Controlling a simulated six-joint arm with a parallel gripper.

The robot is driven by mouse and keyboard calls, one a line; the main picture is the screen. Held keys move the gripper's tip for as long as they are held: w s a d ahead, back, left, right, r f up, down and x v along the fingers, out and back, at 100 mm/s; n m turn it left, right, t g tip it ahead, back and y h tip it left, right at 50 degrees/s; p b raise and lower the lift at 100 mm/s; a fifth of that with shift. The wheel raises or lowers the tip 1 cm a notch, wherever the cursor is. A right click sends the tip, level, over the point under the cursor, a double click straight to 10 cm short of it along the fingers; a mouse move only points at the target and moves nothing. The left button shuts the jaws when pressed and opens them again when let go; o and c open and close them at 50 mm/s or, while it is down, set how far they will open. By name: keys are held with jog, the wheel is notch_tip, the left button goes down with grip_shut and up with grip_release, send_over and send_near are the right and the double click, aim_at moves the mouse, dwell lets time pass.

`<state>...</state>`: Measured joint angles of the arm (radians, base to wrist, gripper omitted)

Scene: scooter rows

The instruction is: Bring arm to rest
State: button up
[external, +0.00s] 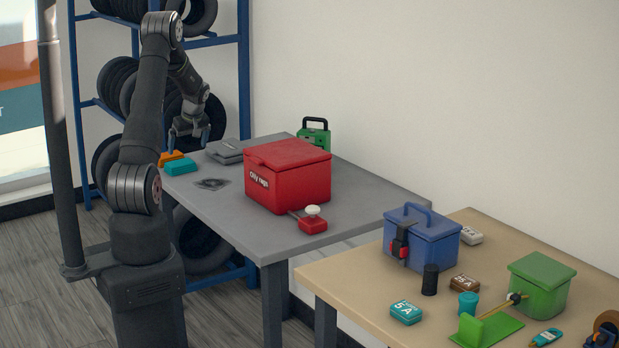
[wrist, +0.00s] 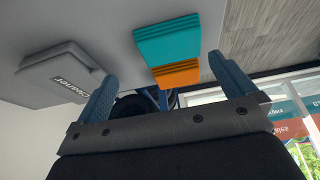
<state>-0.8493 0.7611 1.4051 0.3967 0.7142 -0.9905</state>
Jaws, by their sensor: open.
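My gripper (external: 188,135) hangs above the far left end of the grey table (external: 235,235), fingers pointing down. In the wrist view its two blue fingers (wrist: 168,88) are spread apart with nothing held between them. A teal block (external: 179,166) and an orange block (external: 170,157) lie side by side on the table below it. Both blocks also show in the wrist view, the teal one (wrist: 168,42) beyond the orange one (wrist: 178,74). The gripper is clear of both. A grey box labelled "Cleaner" (wrist: 60,75) lies to the left in that view.
A red box (external: 285,175) stands mid-table with a red block and white knob (external: 312,222) before it. A green case (external: 314,134) stands behind. A tan table (external: 350,285) at right holds a blue box (external: 425,240) and a green bin (external: 542,285). A tire rack (external: 245,80) stands behind my arm.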

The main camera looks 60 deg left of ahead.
jog(key=w+d+r, duration=0.2)
jog(key=d+r, duration=0.2)
jog(key=r, duration=0.3)
jog(key=w+d+r, duration=0.2)
jog(key=d+r, duration=0.2)
jog(key=r, duration=0.3)
jog(key=w+d+m+t, duration=0.1)
jog(key=w+d+m, duration=0.1)
jog(key=d, duration=0.4)
jog(key=w+d+m+t, duration=0.1)
jog(key=w+d+m, duration=0.2)
jog(key=w+d, duration=0.2)
jog(key=w+d+m, duration=0.2)
jog(key=w+d, duration=0.1)
jog(key=d, duration=0.6)
jog(key=shift+w+d+f+m+t+h, duration=0.15)
jog(key=shift+w+f+m+t+h, duration=0.25)
